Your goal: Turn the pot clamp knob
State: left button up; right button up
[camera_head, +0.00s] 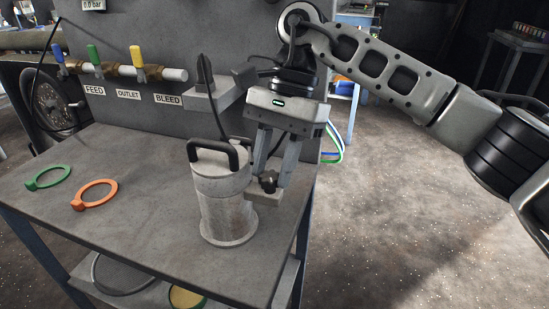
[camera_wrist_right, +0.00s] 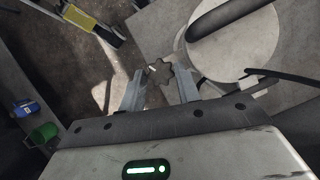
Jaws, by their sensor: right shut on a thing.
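The metal pot (camera_head: 226,205) stands upright on the grey bench, with a black handle (camera_head: 214,150) on its lid. The dark clamp knob (camera_head: 268,181) is on the pot's right side; in the right wrist view it shows as a star-shaped knob (camera_wrist_right: 163,73). My right gripper (camera_head: 270,183) points down beside the pot, its two fingers around the knob. My left gripper is not in view.
A green ring (camera_head: 48,177) and an orange ring (camera_head: 95,194) lie on the bench (camera_head: 130,225) at the left. Blue, green and yellow valves sit on a pipe (camera_head: 120,71) at the back panel. The bench's right edge is close to the pot.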

jog(key=shift+r, duration=0.1)
dwell(0.5)
jog(key=o, duration=0.9)
jog(key=shift+o, duration=0.2)
